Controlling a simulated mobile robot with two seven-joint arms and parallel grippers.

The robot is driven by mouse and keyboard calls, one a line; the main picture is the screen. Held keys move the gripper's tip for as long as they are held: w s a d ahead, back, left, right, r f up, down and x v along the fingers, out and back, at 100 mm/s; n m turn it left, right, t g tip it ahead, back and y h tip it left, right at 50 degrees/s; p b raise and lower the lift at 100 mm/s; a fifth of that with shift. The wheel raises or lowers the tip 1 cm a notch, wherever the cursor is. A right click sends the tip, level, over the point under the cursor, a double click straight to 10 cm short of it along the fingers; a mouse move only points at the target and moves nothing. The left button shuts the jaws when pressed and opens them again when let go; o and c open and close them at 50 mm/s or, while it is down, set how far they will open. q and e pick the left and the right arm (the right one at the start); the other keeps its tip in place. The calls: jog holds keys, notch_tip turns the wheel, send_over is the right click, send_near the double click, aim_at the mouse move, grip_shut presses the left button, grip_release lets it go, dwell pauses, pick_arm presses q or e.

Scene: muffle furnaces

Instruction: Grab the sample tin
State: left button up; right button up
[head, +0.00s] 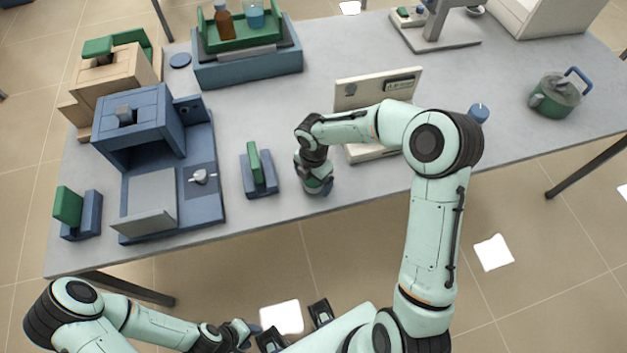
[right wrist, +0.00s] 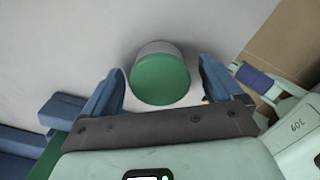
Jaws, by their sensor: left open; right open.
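The sample tin, a short grey cylinder with a round green lid (right wrist: 160,79), stands on the grey table in the right wrist view. My right gripper (right wrist: 160,70) is open, with its two blue fingers on either side of the tin. Gaps show between the fingers and the tin, and nothing is gripped. In the head view my right gripper (head: 316,182) is low over the table's front part, and its own wrist hides the tin and fingers. My left gripper (head: 248,333) is small and low in the head view, in front of the table and away from the tin.
A blue stand with a green upright plate (head: 255,165) is just left of my right gripper. The blue furnace (head: 135,115) is further left. A cream panel device (head: 352,92) stands close behind and to the right. Bare table (head: 235,112) lies behind the stand.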

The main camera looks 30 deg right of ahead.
jog(key=c, duration=1.2)
jog(key=shift+r, duration=0.1)
